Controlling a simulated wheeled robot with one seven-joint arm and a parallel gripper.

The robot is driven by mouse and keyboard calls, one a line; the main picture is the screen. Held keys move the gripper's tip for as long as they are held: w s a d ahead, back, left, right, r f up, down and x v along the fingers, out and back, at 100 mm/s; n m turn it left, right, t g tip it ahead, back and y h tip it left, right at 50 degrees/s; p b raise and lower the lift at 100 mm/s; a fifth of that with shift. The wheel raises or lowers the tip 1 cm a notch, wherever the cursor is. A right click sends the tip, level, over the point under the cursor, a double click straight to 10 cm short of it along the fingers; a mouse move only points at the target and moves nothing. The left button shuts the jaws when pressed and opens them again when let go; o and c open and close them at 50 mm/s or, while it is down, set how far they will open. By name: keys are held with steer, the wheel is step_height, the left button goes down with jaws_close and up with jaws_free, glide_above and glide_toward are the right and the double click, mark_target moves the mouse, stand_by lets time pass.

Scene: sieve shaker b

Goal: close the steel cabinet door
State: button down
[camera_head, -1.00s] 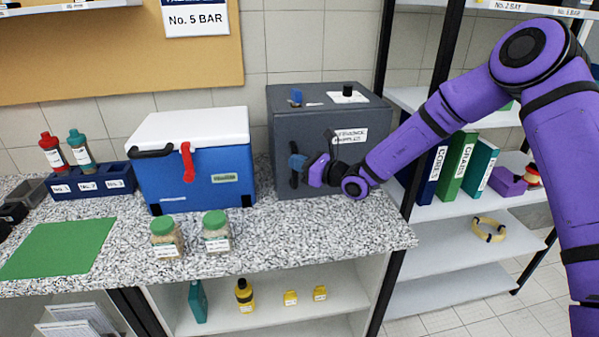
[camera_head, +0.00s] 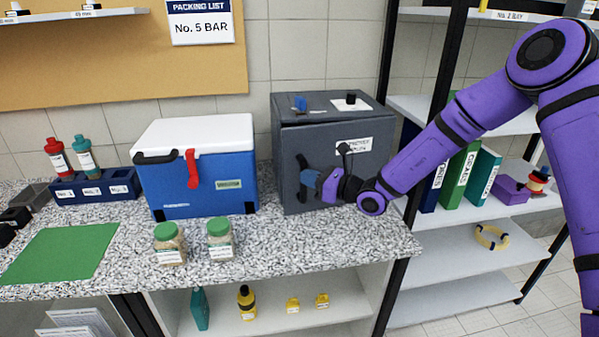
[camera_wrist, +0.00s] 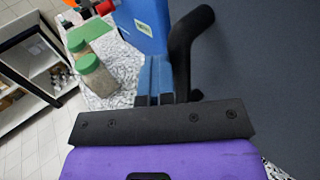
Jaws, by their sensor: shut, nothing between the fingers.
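The dark grey steel cabinet (camera_head: 310,150) stands on the speckled counter, right of the blue cooler. Its front door carries a white label and a black bar handle (camera_head: 301,165). The door looks nearly flush with the cabinet; I cannot tell whether it is fully closed. My gripper (camera_head: 310,178) is at the door's front, its blue fingers shut with nothing between them, close beside the handle. In the wrist view the curved black handle (camera_wrist: 188,45) rises just right of the fingers (camera_wrist: 160,82), with the grey door (camera_wrist: 265,70) behind. Contact is unclear.
The blue cooler (camera_head: 205,175) with white lid stands just left of the cabinet. Two green-lidded jars (camera_head: 169,245) stand in front of it. A shelf rack with binders (camera_head: 459,178) is on the right, below my arm. Counter in front of the cabinet is clear.

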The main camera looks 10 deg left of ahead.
steer(key=d, duration=0.6)
steer(key=shift+d+r+t, duration=0.2)
steer(key=shift+r+t, duration=0.1)
steer(key=shift+t, duration=0.1)
steer(key=c, duration=1)
jaws_free()
steer(key=s+d+f, duration=0.2)
steer(key=s+d, duration=0.2)
steer(key=shift+f, duration=0.35)
glide_toward(298, 174)
steer(key=s+a, duration=0.3)
steer(key=shift+w+a, duration=0.15)
steer(key=shift+a, duration=0.6)
steer(key=shift+c, duration=0.2)
jaws_close()
steer(key=w+a, duration=0.1)
steer(key=w, duration=0.1)
steer(key=w+a, duration=0.3)
steer(key=w, duration=0.1)
steer(key=shift+w+a, duration=0.2)
steer(key=shift+a, duration=0.15)
steer(key=shift+w+a+r, duration=0.1)
steer(key=shift+w+a, duration=0.15)
steer(key=shift+w, duration=0.2)
